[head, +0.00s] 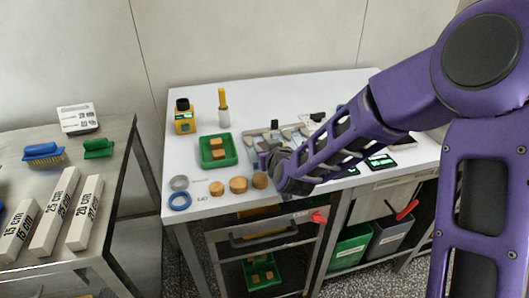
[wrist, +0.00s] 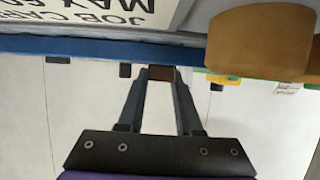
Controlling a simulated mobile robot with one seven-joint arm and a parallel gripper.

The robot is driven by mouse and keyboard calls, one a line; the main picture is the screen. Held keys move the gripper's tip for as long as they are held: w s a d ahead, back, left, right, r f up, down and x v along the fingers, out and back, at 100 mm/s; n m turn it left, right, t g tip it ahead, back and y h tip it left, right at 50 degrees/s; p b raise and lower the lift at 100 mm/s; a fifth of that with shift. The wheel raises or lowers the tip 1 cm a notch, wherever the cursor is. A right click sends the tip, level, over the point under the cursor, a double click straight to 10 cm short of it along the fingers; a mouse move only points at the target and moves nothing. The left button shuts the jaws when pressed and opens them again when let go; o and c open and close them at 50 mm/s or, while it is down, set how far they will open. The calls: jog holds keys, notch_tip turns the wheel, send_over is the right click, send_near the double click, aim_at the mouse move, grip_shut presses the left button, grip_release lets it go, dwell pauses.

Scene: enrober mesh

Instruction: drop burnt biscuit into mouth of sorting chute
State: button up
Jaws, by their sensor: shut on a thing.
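My gripper (head: 272,158) is over the white table, beyond the row of round biscuits in the head view. In the wrist view, my gripper (wrist: 160,74) has its fingers closed on a small dark brown piece (wrist: 161,73), which looks like the burnt biscuit. Only a little of it shows between the fingertips. In the head view the held piece is hidden or too small to make out. I cannot clearly pick out the mouth of the sorting chute. Grey metal parts (head: 290,132) stand just behind my gripper, partly covered by my arm.
Round tan biscuits (head: 239,185) lie along the front edge. A green tray (head: 203,153) holds square biscuits. A yellow device (head: 184,122), a yellow-handled brush (head: 223,105) and rings (head: 179,201) stand left. Bins (head: 350,250) are below.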

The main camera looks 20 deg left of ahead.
notch_tip(320, 180, up, 8)
jog(key=shift+r+p, duration=0.2)
jog(key=shift+p, duration=0.4)
